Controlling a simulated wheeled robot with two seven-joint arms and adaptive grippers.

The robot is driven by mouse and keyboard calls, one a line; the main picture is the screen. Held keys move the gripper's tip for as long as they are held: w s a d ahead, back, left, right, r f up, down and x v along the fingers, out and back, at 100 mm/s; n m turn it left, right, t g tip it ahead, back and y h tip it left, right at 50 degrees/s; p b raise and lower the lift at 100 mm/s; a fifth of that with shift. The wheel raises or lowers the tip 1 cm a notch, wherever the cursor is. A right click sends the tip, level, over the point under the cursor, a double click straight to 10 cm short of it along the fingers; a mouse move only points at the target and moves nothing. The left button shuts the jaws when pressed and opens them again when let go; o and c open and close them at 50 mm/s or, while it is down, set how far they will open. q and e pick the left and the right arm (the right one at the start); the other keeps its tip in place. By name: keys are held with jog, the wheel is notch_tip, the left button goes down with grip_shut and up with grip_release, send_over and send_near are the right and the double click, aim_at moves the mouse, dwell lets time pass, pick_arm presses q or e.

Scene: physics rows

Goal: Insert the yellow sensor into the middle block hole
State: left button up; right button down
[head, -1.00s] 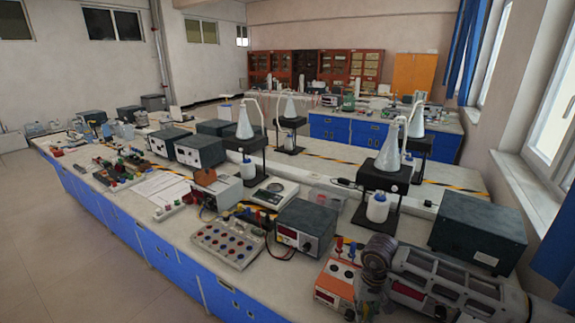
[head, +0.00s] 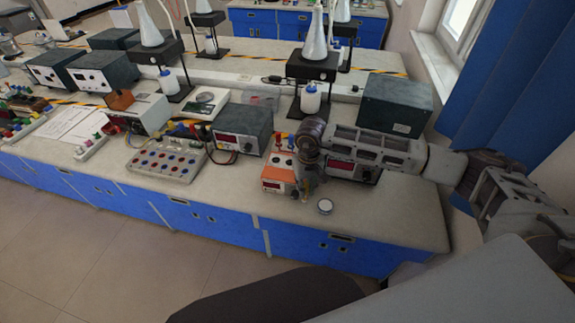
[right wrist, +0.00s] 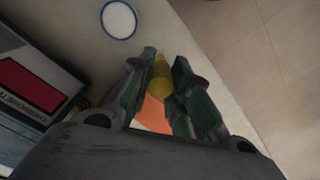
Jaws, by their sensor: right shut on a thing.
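The yellow sensor (right wrist: 161,72) shows between the fingers of my right gripper (right wrist: 165,65) in the right wrist view. The gripper is shut on it. In the head view my right gripper (head: 306,186) points down over the front of the bench, beside an orange box (head: 277,174). The sensor is too small or hidden to make out there. An orange surface (right wrist: 153,114) shows below the sensor in the right wrist view. I cannot tell which thing is the block, and its middle hole is not discernible. My left gripper is not in view.
A round white disc (head: 325,206) lies near the bench's front edge. Dark meters (head: 243,128) stand left of and behind my arm. A panel with several round sockets (head: 166,158) lies further left. Bare bench top lies right of the disc.

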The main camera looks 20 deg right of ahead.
jog(key=shift+w+r, duration=0.1)
jog(key=w+r+m, duration=0.6)
jog(key=w+r, duration=0.5)
jog(key=w, duration=0.4)
jog(key=shift+a+f+b, duration=0.2)
jog(key=shift+f+b, duration=2.25)
jog(key=shift+f, duration=0.45)
jog(key=shift+w+d+b, duration=0.4)
jog(key=shift+w+d, duration=0.1)
jog(key=shift+w, duration=0.3)
jog(key=shift+f+b, duration=0.55)
jog(key=shift+f, duration=0.05)
dwell(2.1)
